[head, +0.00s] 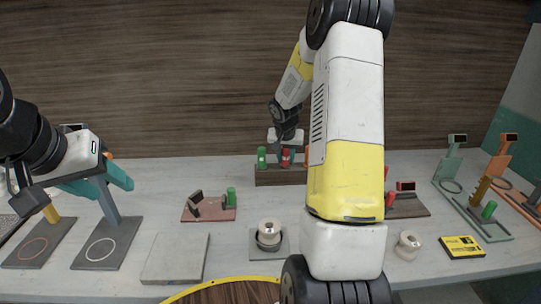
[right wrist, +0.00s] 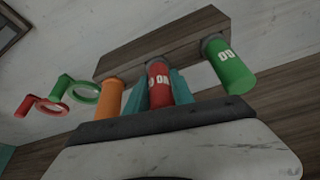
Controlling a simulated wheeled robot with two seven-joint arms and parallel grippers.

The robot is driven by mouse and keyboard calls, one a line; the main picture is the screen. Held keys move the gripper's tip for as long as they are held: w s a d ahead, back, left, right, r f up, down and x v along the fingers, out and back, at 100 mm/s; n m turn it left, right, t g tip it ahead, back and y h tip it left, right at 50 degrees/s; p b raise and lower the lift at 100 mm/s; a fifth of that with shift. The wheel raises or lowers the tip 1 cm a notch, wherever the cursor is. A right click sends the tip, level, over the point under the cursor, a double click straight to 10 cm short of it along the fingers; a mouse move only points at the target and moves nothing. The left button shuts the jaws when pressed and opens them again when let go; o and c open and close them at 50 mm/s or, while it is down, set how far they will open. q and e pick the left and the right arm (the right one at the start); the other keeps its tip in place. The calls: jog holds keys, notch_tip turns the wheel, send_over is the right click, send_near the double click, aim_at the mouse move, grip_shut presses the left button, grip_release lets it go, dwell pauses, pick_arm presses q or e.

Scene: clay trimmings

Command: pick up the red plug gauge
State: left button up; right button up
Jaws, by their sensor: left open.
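The red plug gauge (head: 286,157) stands at the wooden rack (head: 270,177) at the back middle of the table, with a green plug gauge (head: 262,157) to its left. In the right wrist view the red plug gauge (right wrist: 159,84) has white lettering and its end is at the rack (right wrist: 165,42). My right gripper (right wrist: 163,92) has its teal fingers on both sides of it, seemingly touching; the gripper also shows in the head view (head: 286,152). My left gripper (head: 126,176) is open and empty, above the stands at the left.
An orange gauge (right wrist: 109,98) and a green gauge (right wrist: 230,68) flank the red one closely. Grey stands (head: 105,250), a flat grey slab (head: 175,259) and a small reddish tray (head: 208,213) lie at the left. Green and orange stands are at the right. My right arm hides the middle right.

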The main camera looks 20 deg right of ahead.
grip_shut()
jog(key=shift+r, duration=0.1)
